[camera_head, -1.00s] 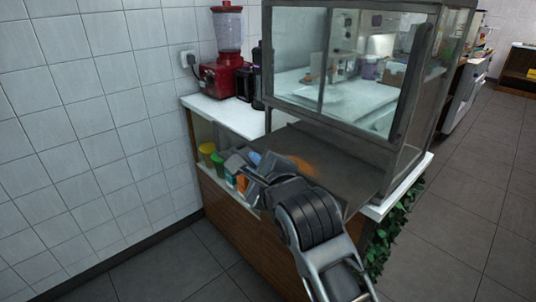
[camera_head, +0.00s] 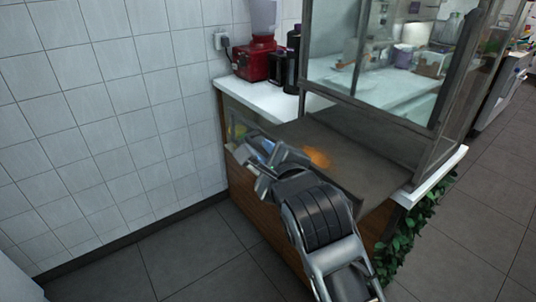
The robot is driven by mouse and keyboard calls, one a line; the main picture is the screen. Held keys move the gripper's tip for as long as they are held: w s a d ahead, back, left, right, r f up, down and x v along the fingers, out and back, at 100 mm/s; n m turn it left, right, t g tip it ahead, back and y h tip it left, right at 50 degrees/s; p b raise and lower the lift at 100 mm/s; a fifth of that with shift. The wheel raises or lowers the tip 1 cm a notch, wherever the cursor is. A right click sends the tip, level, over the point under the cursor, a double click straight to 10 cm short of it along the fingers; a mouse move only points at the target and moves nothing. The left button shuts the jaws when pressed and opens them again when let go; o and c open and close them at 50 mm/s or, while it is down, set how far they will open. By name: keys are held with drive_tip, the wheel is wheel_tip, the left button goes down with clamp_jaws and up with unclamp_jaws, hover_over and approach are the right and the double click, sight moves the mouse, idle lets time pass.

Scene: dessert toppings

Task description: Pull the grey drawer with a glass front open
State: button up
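A grey metal display case (camera_head: 385,118) with glass panes stands on a white counter. Below its glass, a flat grey metal panel (camera_head: 365,165) reaches out from the case; it looks like the drawer's flat surface, but I cannot tell how far the drawer is out. An orange blurred patch shows on it. My gripper (camera_head: 258,156) is at the panel's left front end, over the counter's front edge. My wrist hides the panel's near edge. The fingers are small and partly hidden, so I cannot tell whether they grip the drawer or its glass front.
A red blender (camera_head: 258,55) and a dark coffee machine (camera_head: 284,68) stand on the white counter (camera_head: 262,98) at the back. A tiled wall (camera_head: 100,120) is at left. Green leaves (camera_head: 410,232) hang at the counter's right side. Floor is free at left front and right.

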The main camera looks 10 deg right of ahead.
drive_tip(key=shift+s, duration=0.1)
drive_tip(key=v, duration=0.7)
drive_tip(key=shift+s, duration=0.3)
